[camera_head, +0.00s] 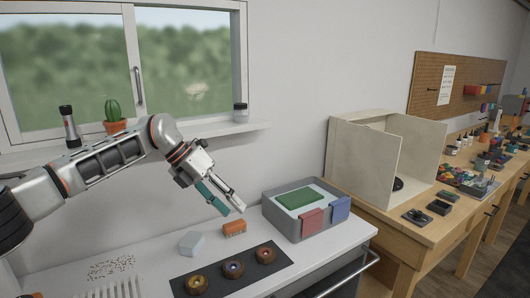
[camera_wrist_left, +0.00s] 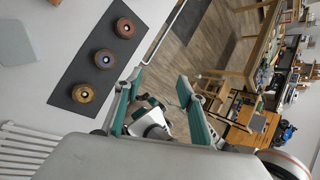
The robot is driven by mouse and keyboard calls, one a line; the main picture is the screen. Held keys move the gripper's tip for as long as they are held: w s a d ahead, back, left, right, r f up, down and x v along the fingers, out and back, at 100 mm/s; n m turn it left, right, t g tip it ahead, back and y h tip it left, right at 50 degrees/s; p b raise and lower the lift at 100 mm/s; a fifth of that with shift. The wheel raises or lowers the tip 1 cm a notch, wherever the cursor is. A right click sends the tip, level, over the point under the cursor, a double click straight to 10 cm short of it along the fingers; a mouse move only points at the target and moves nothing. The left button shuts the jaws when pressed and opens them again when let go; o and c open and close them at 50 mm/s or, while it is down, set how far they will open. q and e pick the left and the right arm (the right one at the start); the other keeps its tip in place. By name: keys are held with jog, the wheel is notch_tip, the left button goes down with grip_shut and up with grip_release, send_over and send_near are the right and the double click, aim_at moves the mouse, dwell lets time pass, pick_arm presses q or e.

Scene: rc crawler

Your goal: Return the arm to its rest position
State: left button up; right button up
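My left arm comes in from the left in the head view. Its gripper (camera_head: 222,199) hangs above the white table, clear of the things on it. The fingers stand apart with nothing between them. The left wrist view also shows the gripper (camera_wrist_left: 158,95), its teal finger pads well apart, with part of my own body seen beyond them. My right gripper does not show in the head view.
Below stand a dark mat (camera_head: 218,283) with three wheels, an orange brush (camera_head: 234,228), a pale block (camera_head: 191,242) and a grey bin (camera_head: 283,225). A cactus (camera_head: 113,112) and a flashlight (camera_head: 69,127) stand on the sill near my arm. A wooden bench (camera_head: 437,231) is at right.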

pick_arm(q)
jog(key=s+d+f+n+h, duration=0.35)
jog(key=s+d+h, duration=0.2)
jog(key=d, duration=0.35)
jog(key=s+d+f+n+h, duration=0.2)
jog(key=s+d+f+h, duration=0.35)
jog(key=d, duration=0.35)
jog(key=s+a+f+n+t+y, duration=0.2)
jog(key=a+f+n+t+y, duration=0.3)
jog(key=a+f+n+t, duration=0.6)
jog(key=s+a+f+n+t+y, duration=0.35)
jog(key=a+f+n+y, duration=0.35)
jog(key=n, duration=0.8)
jog(key=s+a+f+n+g+y, duration=0.2)
jog(key=s+a+f, duration=0.4)
jog(key=s+f, duration=0.3)
jog(key=s+a+f+n+g+y, duration=0.2)
jog(key=s+a+f+n, duration=0.2)
jog(key=s+a+f, duration=0.2)
notch_tip(320, 180, down, 3)
jog(key=s, duration=0.2)
jog(key=shift+s+a+r+y, duration=0.15)
jog(key=shift+s+a+y, duration=0.15)
jog(key=shift+s+a, duration=0.1)
jog(key=shift+n, duration=0.25)
